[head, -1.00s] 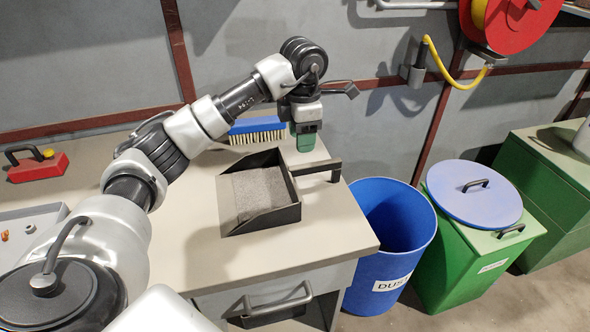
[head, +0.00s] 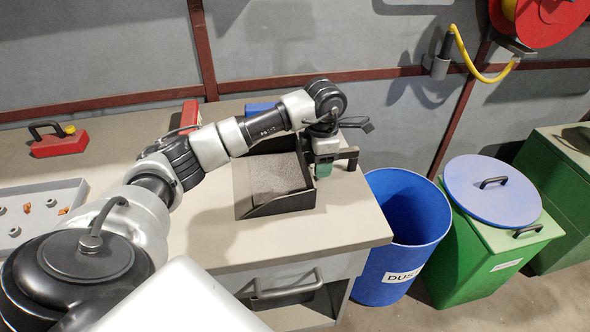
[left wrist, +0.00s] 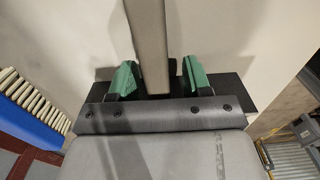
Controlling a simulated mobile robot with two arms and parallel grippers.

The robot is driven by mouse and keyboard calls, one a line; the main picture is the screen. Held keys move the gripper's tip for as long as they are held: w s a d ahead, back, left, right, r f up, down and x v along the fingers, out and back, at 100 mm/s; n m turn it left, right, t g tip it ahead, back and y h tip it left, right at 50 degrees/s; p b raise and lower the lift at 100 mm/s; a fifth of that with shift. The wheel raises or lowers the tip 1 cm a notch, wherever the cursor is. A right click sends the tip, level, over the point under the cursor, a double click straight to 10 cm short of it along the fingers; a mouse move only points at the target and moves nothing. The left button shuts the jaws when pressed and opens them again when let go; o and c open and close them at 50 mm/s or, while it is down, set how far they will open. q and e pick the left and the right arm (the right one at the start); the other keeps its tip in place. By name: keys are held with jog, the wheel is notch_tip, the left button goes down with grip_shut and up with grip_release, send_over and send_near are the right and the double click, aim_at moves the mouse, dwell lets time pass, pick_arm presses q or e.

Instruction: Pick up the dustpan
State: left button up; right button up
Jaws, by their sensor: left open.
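The black dustpan (head: 285,204) rests on the table with grey dust in it. Its handle (head: 350,154) sticks out at the right, partly hidden by my left gripper in the head view. My left gripper (head: 323,168), with green fingertips, points down at the handle. In the left wrist view my left gripper (left wrist: 159,77) is open, with the long greyish handle (left wrist: 149,40) running between its fingers. Gaps show on both sides, wider on the right. My right gripper is not in view.
A blue brush (head: 262,108) lies behind the dustpan and also shows in the left wrist view (left wrist: 28,128). A blue dust bin (head: 405,262) stands right of the table, beside a green bin with a round blue lid (head: 490,190). A tray (head: 62,190) lies at left.

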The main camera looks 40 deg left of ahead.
pick_arm(q)
grip_shut()
jog(key=shift+r, duration=0.15)
dwell(0.4)
